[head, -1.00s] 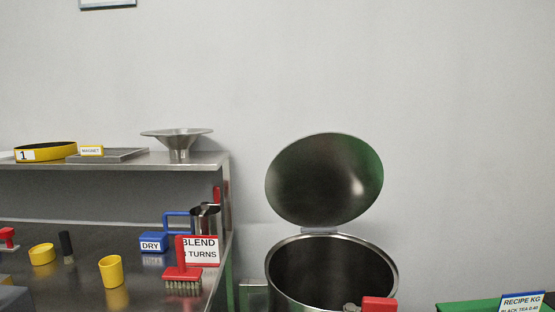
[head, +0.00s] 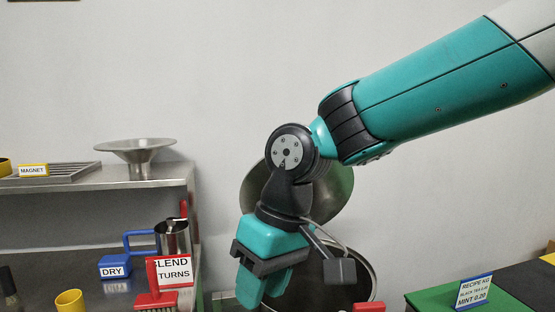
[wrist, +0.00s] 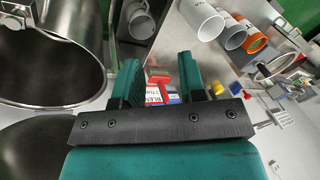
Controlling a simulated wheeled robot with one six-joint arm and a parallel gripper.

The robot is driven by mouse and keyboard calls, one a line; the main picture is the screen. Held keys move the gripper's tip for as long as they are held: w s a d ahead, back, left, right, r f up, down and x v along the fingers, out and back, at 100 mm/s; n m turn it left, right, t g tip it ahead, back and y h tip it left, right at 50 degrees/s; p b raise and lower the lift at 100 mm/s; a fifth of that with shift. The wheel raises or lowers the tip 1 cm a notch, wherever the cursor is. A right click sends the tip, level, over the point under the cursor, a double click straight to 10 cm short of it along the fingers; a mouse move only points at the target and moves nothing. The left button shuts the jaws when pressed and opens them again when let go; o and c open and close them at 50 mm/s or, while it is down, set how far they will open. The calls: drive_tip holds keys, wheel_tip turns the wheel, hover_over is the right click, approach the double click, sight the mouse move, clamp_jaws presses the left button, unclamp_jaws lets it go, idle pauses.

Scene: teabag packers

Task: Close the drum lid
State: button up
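The drum lid (head: 335,197) is a round metal disc standing raised at the back of the steel drum (head: 372,284). My arm hides much of the lid and part of the drum in the head view. My gripper (head: 264,290) points down in front of the drum's left side. In the wrist view, my gripper's fingers (wrist: 160,80) are apart with nothing held between them. The open drum mouth (wrist: 50,72) is at upper left there. A dark rounded surface at lower left looks like the lid (wrist: 38,150). I see no contact between gripper and lid.
A steel bench and shelf (head: 90,182) stand on the left, holding a funnel (head: 135,150), a blue DRY tag (head: 114,266), a red brush (head: 155,298) and a yellow cup (head: 69,301). A green surface (head: 435,300) with a recipe card (head: 473,290) is at right.

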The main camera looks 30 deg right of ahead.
drive_tip(key=w+d+r+m+h+p, duration=0.1)
drive_tip(key=w+d+r+m+p, duration=0.25)
drive_tip(key=w+r, duration=0.45)
drive_tip(key=w+d+r+m+h+p, duration=0.1)
drive_tip(key=w+d+r+m+p, duration=0.3)
drive_tip(key=w, duration=0.7)
drive_tip(key=w+d+r+m+h+p, duration=0.1)
drive_tip(key=w+d+r+m+p, duration=0.35)
drive_tip(key=w+d+p, duration=0.2)
drive_tip(key=w+d+r+m+p, duration=0.4)
drive_tip(key=w+d+m+p, duration=0.1)
drive_tip(key=w, duration=0.3)
drive_tip(key=w+d+r+m+p, duration=0.1)
drive_tip(key=w+d+m+p, duration=0.2)
drive_tip(key=d+m+p, duration=0.5)
drive_tip(key=f+b, duration=0.1)
drive_tip(key=f, duration=0.5)
drive_tip(key=d+f+b, duration=0.1)
drive_tip(key=f+b, duration=0.1)
drive_tip(key=f, duration=0.4)
drive_tip(key=f+b, duration=0.1)
drive_tip(key=f, duration=0.4)
drive_tip(key=shift+s+d+f, duration=0.1)
drive_tip(key=shift+d+f, duration=0.1)
drive_tip(key=shift+f, duration=0.2)
clamp_jaws()
